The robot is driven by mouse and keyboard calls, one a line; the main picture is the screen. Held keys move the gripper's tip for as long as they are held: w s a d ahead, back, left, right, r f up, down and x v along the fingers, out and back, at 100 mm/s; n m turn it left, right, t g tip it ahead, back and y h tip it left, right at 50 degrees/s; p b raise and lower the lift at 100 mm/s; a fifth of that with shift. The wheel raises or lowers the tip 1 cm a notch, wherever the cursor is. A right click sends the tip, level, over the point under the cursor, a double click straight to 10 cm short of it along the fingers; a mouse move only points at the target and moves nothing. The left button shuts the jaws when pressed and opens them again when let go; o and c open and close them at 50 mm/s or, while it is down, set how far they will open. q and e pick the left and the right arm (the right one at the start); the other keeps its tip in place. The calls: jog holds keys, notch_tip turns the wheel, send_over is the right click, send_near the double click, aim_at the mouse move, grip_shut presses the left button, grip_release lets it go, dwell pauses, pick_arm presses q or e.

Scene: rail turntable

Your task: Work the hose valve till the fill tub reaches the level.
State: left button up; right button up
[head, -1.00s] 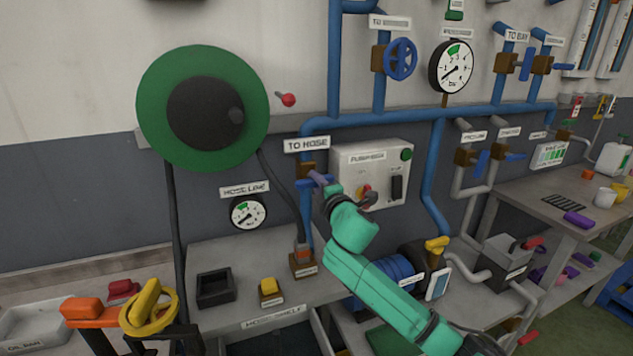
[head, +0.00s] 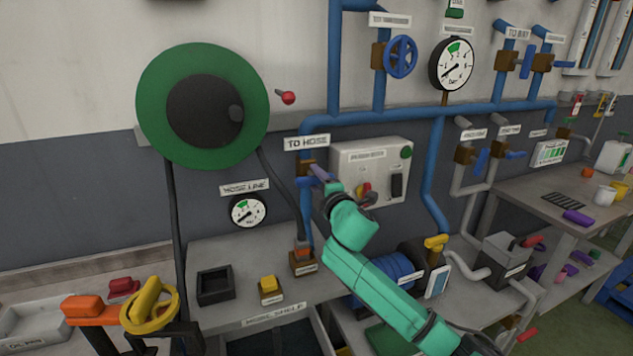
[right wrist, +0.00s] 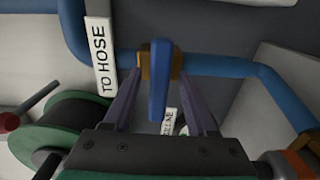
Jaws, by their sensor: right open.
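The hose valve is a brown body with a blue lever (right wrist: 158,82), below the "TO HOSE" sign (head: 306,143). My right gripper (head: 320,176) is at this valve, in front of the wall pipe. In the right wrist view its fingers (right wrist: 160,92) are open, one on each side of the blue lever, with gaps showing. The lever points towards the gripper's palm. The hose line gauge (head: 248,212) hangs lower left of the valve; its needle is too small to read surely. I cannot make out the fill tub or its level. My left gripper is not in view.
A green hose reel (head: 155,105) is on the wall at left. A control box (head: 370,155) with a red-and-yellow switch stands close right of the valve. A pressure gauge (head: 451,65) hangs above. A shelf (head: 245,255) lies below, and a yellow handwheel (head: 170,314) stands at lower left.

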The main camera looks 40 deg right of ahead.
jog(key=shift+s, duration=0.1)
jog(key=shift+s+a+f, duration=0.1)
jog(key=shift+s+a, duration=0.05)
jog(key=shift+s, duration=0.15)
jog(key=b+v, duration=0.1)
jog(key=v, duration=1.3)
jog(key=shift+w, duration=0.1)
